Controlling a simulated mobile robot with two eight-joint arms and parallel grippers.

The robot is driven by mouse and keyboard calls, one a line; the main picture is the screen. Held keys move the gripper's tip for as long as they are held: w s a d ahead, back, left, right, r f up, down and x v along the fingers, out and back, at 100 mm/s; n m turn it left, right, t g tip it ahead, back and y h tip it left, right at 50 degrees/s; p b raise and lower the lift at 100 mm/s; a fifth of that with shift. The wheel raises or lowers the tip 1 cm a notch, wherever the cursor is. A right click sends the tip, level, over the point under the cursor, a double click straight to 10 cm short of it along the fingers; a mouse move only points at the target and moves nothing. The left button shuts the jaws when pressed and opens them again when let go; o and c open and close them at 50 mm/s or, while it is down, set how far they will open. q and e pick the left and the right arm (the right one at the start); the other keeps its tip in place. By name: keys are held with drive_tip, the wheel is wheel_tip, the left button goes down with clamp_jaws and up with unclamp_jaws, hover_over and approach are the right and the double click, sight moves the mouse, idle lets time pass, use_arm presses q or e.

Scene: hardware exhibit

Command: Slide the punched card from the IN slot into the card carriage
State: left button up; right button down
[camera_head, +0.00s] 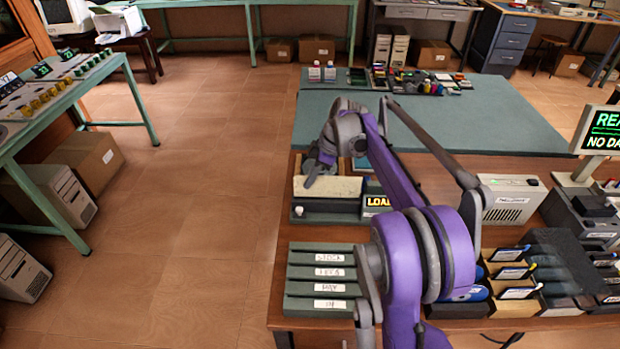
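A flat cream piece that looks like the punched card (343,188) lies on the grey-green device with a lit amber "LOAD" display, which looks like the card carriage (325,217). Whether the card is fully seated I cannot tell. My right gripper (314,175) is over the card's left end, pointing down; its fingertips are small and dark, so its opening and any contact are unclear. The green slotted rack (305,272) stands nearer, with several white labels; the lowest seems to read IN. No card shows standing in it. My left gripper is not in view.
My purple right arm crosses the middle and hides part of the table. A beige box (511,200), card holders (516,272) and a lit sign (603,130) stand to the right. A green mat (470,120) lies behind. Open floor is at left.

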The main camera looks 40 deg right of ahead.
sight(306, 196)
drive_tip(key=shift+f, duration=0.25)
idle(0.4)
drive_tip(key=shift+f+b, duration=0.95)
drive_tip(key=shift+f, duration=0.9)
drive_tip(key=c, duration=1)
unclamp_jaws()
wheel_tip(306, 196, up, 8)
drive_tip(key=p, duration=0.6)
drive_tip(key=shift+r, duration=0.1)
